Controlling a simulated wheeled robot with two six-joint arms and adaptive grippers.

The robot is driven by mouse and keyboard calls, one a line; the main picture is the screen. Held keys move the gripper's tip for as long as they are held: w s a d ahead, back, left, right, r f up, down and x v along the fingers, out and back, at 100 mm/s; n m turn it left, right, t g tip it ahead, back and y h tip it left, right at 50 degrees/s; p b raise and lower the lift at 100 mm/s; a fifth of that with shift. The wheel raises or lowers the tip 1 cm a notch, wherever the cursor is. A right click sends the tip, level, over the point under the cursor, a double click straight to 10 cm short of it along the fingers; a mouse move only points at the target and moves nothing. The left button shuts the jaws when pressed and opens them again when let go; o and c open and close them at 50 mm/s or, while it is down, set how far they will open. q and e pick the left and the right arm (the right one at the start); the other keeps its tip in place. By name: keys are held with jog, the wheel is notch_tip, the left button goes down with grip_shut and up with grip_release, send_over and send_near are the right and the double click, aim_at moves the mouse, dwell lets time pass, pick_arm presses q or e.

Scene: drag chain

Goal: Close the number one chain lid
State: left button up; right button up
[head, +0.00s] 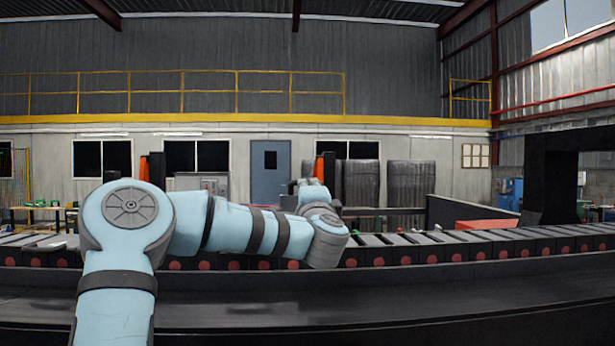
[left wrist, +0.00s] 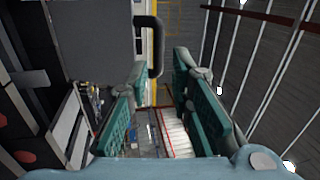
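The drag chain (head: 450,252) runs across the head view as a row of dark links with red round marks and grey slat-like lids. I cannot read any numbers on it. In the left wrist view, part of the chain (left wrist: 65,128) shows at the lower left. A black bar with bent ends (left wrist: 155,45) stands just beyond my fingertips; I cannot tell whether it is the raised lid. My left gripper (left wrist: 160,66) is open, its green pads apart with nothing between them. In the head view, my left wrist largely hides it. My right gripper is not in view.
A black rail (head: 430,298) runs along the front, below the chain. A black upright frame (head: 548,180) stands at the far right. Behind the chain are grey rolls (head: 405,185), a blue door (head: 270,170) and a wall. The space above the chain at right looks clear.

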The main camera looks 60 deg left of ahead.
pick_arm(q)
jog(key=p+x, duration=0.1)
jog(key=x, duration=0.4)
jog(key=w+p+x, duration=0.1)
jog(key=x, duration=0.2)
jog(key=shift+d+p, duration=0.2)
jog(key=shift+p, duration=0.15)
jog(key=shift+w+a+f, duration=0.1)
jog(key=shift+w+a, duration=0.25)
jog(key=shift+s, duration=0.55)
jog(key=shift+c, duration=0.6)
grip_shut()
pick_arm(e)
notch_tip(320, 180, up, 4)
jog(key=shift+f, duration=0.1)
